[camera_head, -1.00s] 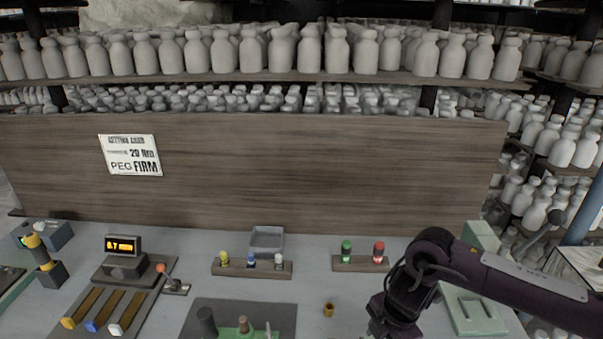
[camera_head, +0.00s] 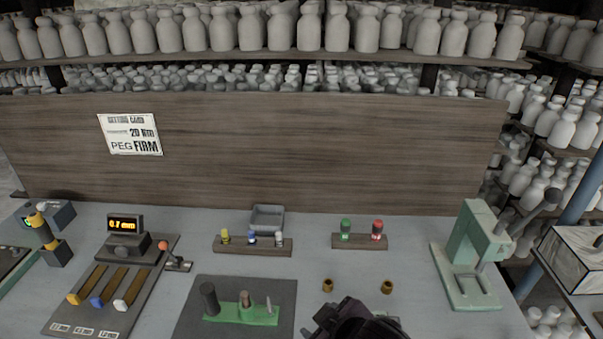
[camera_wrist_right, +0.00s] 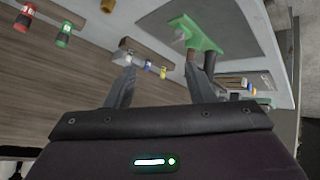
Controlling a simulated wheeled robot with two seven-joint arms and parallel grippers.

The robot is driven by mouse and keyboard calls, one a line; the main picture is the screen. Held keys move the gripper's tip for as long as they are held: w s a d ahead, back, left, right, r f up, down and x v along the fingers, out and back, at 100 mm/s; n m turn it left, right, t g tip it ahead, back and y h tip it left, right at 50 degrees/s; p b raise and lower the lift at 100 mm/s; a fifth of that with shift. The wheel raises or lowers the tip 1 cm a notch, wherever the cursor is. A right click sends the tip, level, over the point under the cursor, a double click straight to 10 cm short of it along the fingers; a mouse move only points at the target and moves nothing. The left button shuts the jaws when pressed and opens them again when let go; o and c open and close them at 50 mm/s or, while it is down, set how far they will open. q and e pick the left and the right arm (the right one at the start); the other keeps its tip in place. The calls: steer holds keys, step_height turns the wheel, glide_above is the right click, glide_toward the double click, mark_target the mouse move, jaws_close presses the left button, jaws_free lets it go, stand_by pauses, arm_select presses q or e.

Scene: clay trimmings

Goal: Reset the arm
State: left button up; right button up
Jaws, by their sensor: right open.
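My right arm's dark wrist end (camera_head: 358,318) is at the bottom of the head view, right of centre, low over the bench's near side. Its fingertips are not clear there. In the right wrist view my right gripper (camera_wrist_right: 160,86) shows two grey fingers wide apart, with nothing held between them. Beyond the fingers are the rack with white, blue and yellow caps (camera_wrist_right: 138,54) and the green fixture (camera_wrist_right: 198,36). My left gripper is in neither view.
Two small brass cups (camera_head: 327,285) (camera_head: 387,287) stand close to the wrist. A pale green lever press (camera_head: 468,255) stands at the right. A dark mat (camera_head: 187,322) with the green fixture lies left. A rack with green and red items (camera_head: 360,243) and a grey tray (camera_head: 267,217) are behind.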

steer(key=s+d+f+m+g+h, duration=0.2)
steer(key=s+d+f+m, duration=0.15)
steer(key=s+d, duration=0.35)
steer(key=s+d+f+m+g+h, duration=0.25)
steer(key=s+d+m, duration=0.25)
steer(key=d, duration=0.4)
step_height(320, 180, down, 33)
steer(key=s+g+b, duration=0.1)
steer(key=s+b, duration=0.1)
steer(key=s+d+f+n+g+b, duration=0.1)
steer(key=s+d+f+b, duration=0.1)
steer(key=s+f, duration=1.7)
steer(key=shift+d, duration=0.65)
